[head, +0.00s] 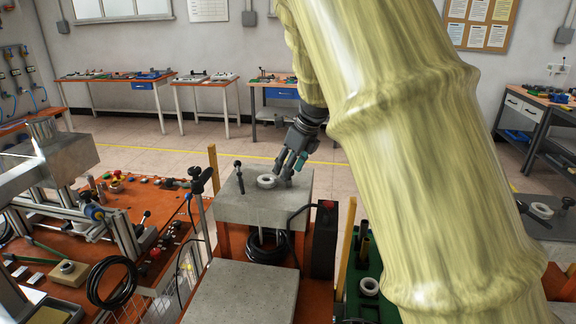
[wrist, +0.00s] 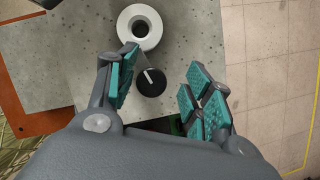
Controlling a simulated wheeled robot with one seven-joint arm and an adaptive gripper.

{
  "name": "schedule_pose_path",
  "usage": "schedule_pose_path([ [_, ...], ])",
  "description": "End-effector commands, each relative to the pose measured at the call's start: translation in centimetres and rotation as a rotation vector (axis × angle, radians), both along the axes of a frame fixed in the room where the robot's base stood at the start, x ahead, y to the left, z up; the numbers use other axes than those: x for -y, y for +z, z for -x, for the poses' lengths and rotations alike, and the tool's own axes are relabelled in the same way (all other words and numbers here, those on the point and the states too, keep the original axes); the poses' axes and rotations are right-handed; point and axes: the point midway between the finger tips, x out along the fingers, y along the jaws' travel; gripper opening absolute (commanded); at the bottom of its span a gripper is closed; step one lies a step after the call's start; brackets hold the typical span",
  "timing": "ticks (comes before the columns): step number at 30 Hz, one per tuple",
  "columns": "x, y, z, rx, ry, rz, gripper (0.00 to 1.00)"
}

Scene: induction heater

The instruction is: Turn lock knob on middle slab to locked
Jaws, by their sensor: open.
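The grey middle slab (head: 240,207) stands on an orange frame in the head view, and its top also fills much of the wrist view (wrist: 75,45). A round black knob (wrist: 151,82) with a white pointer line sits on the slab near its edge. The line points up and slightly left in the wrist view. My gripper (wrist: 163,68) is open above the slab, with the knob showing between its teal-padded fingers, closer to the left one. I cannot tell whether a finger touches it. In the head view my gripper (head: 290,167) hides the knob.
A white ring (wrist: 139,27) lies on the slab beside the knob, close to the left finger. A black upright lever (head: 239,174) stands at the slab's left rear. A black box (head: 325,240) stands right of the slab. A cluttered orange bench (head: 135,200) is to the left.

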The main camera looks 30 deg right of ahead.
Motion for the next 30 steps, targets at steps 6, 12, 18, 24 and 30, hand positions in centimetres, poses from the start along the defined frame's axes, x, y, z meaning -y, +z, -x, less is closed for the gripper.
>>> schedule_pose_path([
  [6, -0.13, -0.33, 0.05, 0.004, -0.001, 0.000, 0.51],
  [12, -0.16, -0.79, -0.43, -0.002, 0.000, 0.000, 0.51],
  [18, -0.14, -0.74, -0.47, -0.002, 0.000, 0.001, 0.15],
  [24, 0.04, -0.57, -0.41, 0.000, -0.002, 0.002, 0.05],
  [30, -0.05, -0.46, -0.46, 0.001, -0.013, 0.003, 0.05],
])
